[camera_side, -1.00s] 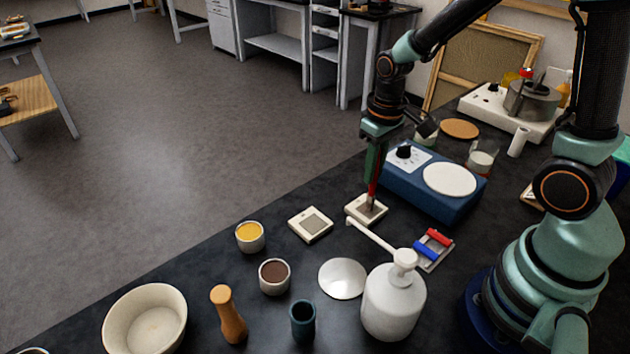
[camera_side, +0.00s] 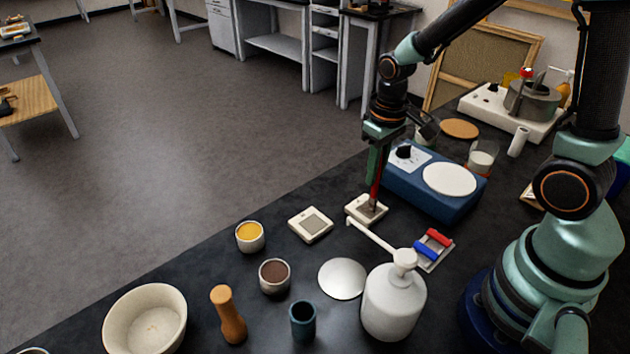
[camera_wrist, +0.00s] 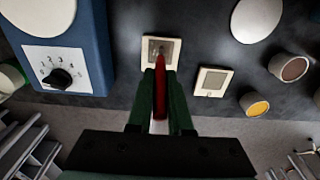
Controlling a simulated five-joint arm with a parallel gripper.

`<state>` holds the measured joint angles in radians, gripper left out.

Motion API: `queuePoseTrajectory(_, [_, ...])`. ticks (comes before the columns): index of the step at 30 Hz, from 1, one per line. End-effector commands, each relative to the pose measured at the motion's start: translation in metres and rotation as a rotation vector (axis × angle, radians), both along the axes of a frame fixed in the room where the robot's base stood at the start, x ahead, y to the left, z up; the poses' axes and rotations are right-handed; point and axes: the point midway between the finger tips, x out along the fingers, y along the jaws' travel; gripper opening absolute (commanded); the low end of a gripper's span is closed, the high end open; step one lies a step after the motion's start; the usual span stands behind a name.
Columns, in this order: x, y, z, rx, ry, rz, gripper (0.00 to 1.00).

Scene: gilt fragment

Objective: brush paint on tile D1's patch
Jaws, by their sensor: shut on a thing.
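My gripper (camera_side: 375,168) is shut on a red-handled brush (camera_side: 376,190), held roughly upright with its tip down. The brush tip is over the grey patch of a cream tile (camera_side: 354,207), seemingly touching it. In the wrist view my gripper (camera_wrist: 160,77) points at this tile (camera_wrist: 176,46); its patch looks darker and uneven, partly hidden by the brush. A second cream tile (camera_side: 297,221) with a plain grey patch lies to its left. No tile labels are readable. A cup of yellow paint (camera_side: 249,231) and a cup of brown paint (camera_side: 274,272) stand further left.
A blue device with a white disc (camera_side: 450,179) is close behind the tile. A white pump bottle (camera_side: 393,303) stands in front, its long spout reaching near the tile. A rack with red and blue pieces (camera_side: 434,249), a round silver disc (camera_side: 342,279) and a bowl (camera_side: 145,318) are around.

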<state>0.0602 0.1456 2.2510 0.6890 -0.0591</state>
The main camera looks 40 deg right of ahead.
Motion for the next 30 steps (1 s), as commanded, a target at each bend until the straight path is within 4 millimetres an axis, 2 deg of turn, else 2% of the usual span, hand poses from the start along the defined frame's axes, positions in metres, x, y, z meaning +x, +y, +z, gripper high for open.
queuePoseTrajectory(4, [0.012,0.0,0.001,0.0,0.0,0.001,0.0])
queuePoseTrajectory(10, [0.019,0.0,0.001,0.0,-0.001,0.0,0.0])
queuePoseTrajectory(23, [-0.008,0.0,0.0,0.0,-0.001,0.0,0.0])
queuePoseTrajectory(30, [-0.002,0.0,0.0,0.0,-0.001,0.0,0.0])
